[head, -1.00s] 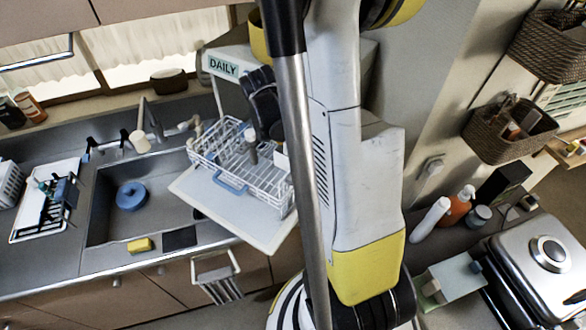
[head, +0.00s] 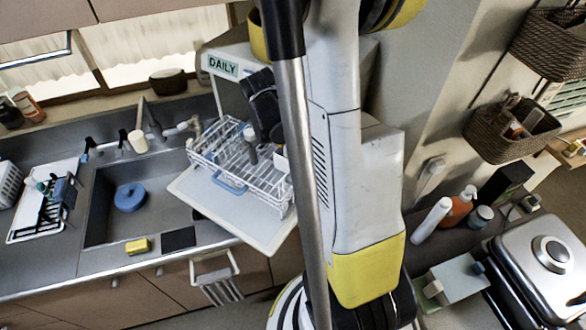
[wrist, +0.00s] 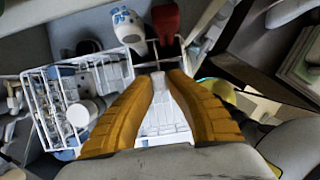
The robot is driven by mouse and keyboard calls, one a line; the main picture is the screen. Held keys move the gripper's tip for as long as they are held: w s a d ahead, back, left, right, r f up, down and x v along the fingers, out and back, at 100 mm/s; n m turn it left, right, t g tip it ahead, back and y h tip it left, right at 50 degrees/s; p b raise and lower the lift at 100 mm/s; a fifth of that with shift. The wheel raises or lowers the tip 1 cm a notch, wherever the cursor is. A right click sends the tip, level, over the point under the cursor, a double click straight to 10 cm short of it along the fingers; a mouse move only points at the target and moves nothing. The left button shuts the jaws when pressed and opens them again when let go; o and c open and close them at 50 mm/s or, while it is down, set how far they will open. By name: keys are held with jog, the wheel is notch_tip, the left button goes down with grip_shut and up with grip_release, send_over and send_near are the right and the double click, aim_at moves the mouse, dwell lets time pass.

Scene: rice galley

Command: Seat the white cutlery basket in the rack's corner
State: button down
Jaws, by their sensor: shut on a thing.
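In the wrist view my gripper (wrist: 167,78) has its two orange fingers closed on a white, slatted piece (wrist: 165,118), which looks like the white cutlery basket. The fingers hide its sides. The white wire rack (wrist: 45,110) is to the left of the fingers in that view, holding a white cup-like thing (wrist: 80,114) and other dishes. In the head view the rack (head: 215,157) sits at the open front of the appliance marked DAILY. A small white thing (head: 281,160) shows at its right side, partly behind my arm. My fingers are hidden there, and I cannot tell whether the basket touches the rack.
The pale open door (head: 215,205) lies under the rack. The sink (head: 110,220) with a blue round thing (head: 130,197) is to the left. A yellow sponge (head: 138,246) lies on its front edge. Bottles (head: 458,207) and a metal appliance (head: 545,260) stand at the right.

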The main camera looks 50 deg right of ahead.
jog(key=shift+f+b, duration=0.85)
jog(key=shift+f, duration=0.05)
dwell(0.6)
jog(key=c, duration=1.4)
grip_release()
jog(key=shift+o, duration=0.2)
jog(key=v, duration=1.2)
